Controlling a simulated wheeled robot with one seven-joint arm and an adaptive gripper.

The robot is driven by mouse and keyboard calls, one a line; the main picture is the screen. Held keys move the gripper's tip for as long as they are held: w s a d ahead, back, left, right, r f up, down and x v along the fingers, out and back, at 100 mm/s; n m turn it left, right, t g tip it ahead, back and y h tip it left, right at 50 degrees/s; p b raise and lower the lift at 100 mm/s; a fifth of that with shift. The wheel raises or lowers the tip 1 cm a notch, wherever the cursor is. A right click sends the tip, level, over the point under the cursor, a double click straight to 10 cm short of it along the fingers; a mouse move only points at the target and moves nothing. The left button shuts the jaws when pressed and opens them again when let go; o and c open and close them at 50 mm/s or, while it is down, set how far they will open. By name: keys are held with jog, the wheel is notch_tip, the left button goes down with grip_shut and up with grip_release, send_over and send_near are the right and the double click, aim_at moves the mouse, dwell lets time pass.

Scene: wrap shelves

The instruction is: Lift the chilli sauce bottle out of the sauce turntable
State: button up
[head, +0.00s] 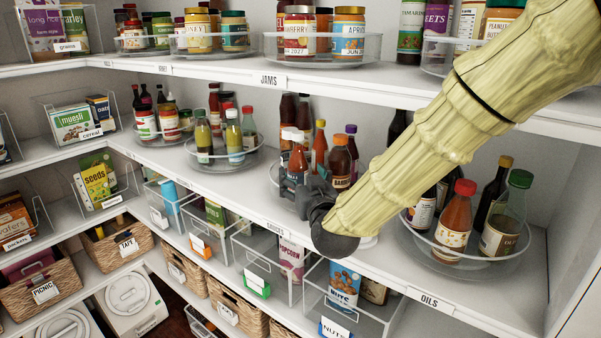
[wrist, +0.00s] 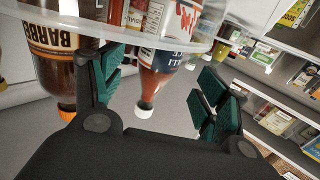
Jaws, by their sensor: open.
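The chilli sauce bottle (head: 297,161), red with a white cap, stands in the clear sauce turntable (head: 275,178) on the middle shelf. In the wrist view, which is upside down, the chilli sauce bottle (wrist: 160,72) shows its dark blue and white label and white cap. My gripper (head: 300,188) is at the front of the turntable, hiding the lower part of the bottle in the head view. In the wrist view my gripper (wrist: 160,80) is open, with its green-padded fingers on either side of the bottle's line and a visible gap on the right.
A barbecue bottle (wrist: 55,72) with an orange cap stands close beside the left finger. Other bottles crowd the turntable behind. The oils turntable (head: 410,233) is to the right, another turntable (head: 190,154) to the left. The jams shelf (head: 215,72) runs above.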

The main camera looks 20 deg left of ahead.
aim_at(301, 170)
jog(key=shift+r+p+x, duration=0.2)
jog(key=shift+p+x, duration=0.65)
jog(key=shift+x, duration=0.15)
jog(key=shift+r+p+x, duration=0.15)
jog(key=shift+p+x, duration=0.7)
jog(key=shift+x, duration=0.2)
jog(key=shift+w+a+f, duration=0.2)
jog(key=shift+w, duration=0.45)
jog(key=c, duration=1.2)
jog(key=shift+r, duration=0.1)
jog(key=shift+c, duration=1)
jog(key=shift+r, duration=0.1)
